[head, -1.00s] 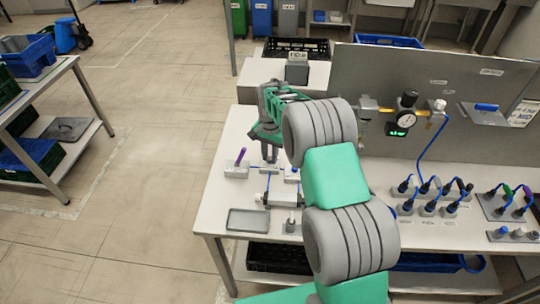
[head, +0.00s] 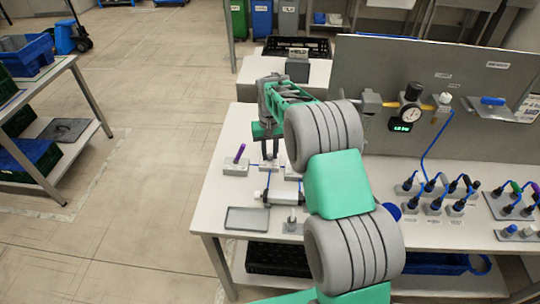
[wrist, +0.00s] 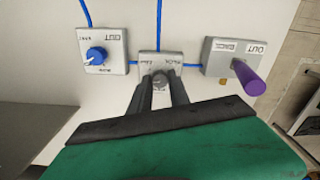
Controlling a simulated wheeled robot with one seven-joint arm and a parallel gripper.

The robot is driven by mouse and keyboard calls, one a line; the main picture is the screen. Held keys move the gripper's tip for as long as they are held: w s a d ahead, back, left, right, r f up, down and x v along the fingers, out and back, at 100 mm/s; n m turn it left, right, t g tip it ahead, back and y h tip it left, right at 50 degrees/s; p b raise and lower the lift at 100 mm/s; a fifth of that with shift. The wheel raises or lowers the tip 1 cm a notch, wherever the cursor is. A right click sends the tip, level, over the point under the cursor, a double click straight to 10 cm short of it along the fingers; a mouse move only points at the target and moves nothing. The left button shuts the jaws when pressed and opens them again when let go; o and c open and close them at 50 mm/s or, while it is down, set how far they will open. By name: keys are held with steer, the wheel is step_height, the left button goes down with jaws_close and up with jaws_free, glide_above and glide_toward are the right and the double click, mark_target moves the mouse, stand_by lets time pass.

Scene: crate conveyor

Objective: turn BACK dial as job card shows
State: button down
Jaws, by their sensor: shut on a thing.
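My gripper (wrist: 160,82) points down at the small grey middle block (wrist: 147,66) and is shut on its round grey dial (wrist: 160,80). The dial's pointer is mostly hidden between the fingers. The block carries small upside-down print that I cannot read surely. In the head view my gripper (head: 269,165) is over the far left of the bench, and my arm hides part of the blocks.
A block with a blue knob (wrist: 96,55) is to the left in the wrist view; a block with a purple handle (wrist: 247,78) is to the right. Blue tubes join the blocks. A grey tray (head: 247,218) and a pressure gauge (head: 410,112) are on the bench side.

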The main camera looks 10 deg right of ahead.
steer(key=n+b, duration=0.1)
steer(key=n, duration=0.2)
steer(key=shift+n, duration=0.3)
steer(key=n+b, duration=0.1)
steer(key=n, duration=0.3)
steer(key=shift+n, duration=0.3)
steer(key=n, duration=0.4)
steer(key=shift+n+b, duration=0.4)
steer(key=shift+n, duration=1.8)
steer(key=c, duration=1.2)
jaws_free()
steer(key=shift+c, duration=0.2)
steer(key=shift+r, duration=0.1)
